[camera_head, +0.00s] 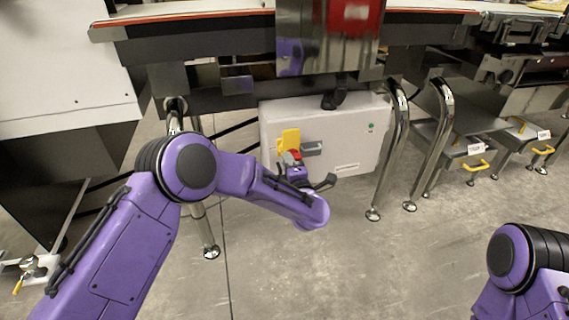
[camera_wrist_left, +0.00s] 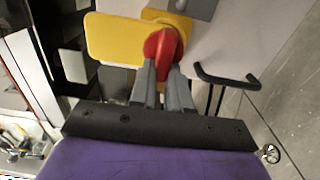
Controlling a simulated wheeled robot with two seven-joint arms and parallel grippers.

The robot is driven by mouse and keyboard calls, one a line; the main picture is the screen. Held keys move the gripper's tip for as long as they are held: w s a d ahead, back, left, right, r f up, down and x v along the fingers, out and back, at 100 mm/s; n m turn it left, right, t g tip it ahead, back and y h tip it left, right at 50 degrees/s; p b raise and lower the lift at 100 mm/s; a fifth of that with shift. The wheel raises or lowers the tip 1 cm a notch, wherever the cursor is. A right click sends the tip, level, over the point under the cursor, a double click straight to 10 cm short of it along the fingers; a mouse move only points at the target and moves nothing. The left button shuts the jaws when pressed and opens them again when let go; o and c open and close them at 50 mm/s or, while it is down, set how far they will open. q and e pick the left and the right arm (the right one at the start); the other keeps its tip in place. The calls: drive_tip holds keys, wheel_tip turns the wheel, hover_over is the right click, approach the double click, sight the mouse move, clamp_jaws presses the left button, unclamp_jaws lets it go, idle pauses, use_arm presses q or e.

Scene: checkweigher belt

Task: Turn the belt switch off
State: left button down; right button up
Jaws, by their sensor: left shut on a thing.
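The belt switch is a red handle (camera_wrist_left: 163,45) on a yellow plate (camera_wrist_left: 115,37), seen close in the left wrist view. In the head view the red handle (camera_head: 294,155) and the yellow plate (camera_head: 288,139) show on the front of a light grey control box (camera_head: 350,144) under the conveyor. My left gripper (camera_head: 293,163) is at the handle, and in the left wrist view its two grey fingers (camera_wrist_left: 163,72) are shut on the red handle. The fingers hide part of the handle. My right gripper is out of view.
The conveyor (camera_head: 200,37) runs above the box on shiny metal legs (camera_head: 389,155). A small green light (camera_head: 371,127) is on the box front. Drawers with yellow handles (camera_head: 478,165) stand at the right. The floor (camera_head: 350,260) in front is clear.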

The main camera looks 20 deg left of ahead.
use_arm(q)
drive_tip(key=c, duration=1.1)
unclamp_jaws()
drive_tip(key=p+v, duration=0.3)
drive_tip(key=v, duration=0.7)
drive_tip(key=shift+s+d, duration=0.2)
drive_tip(key=shift+s, duration=0.1)
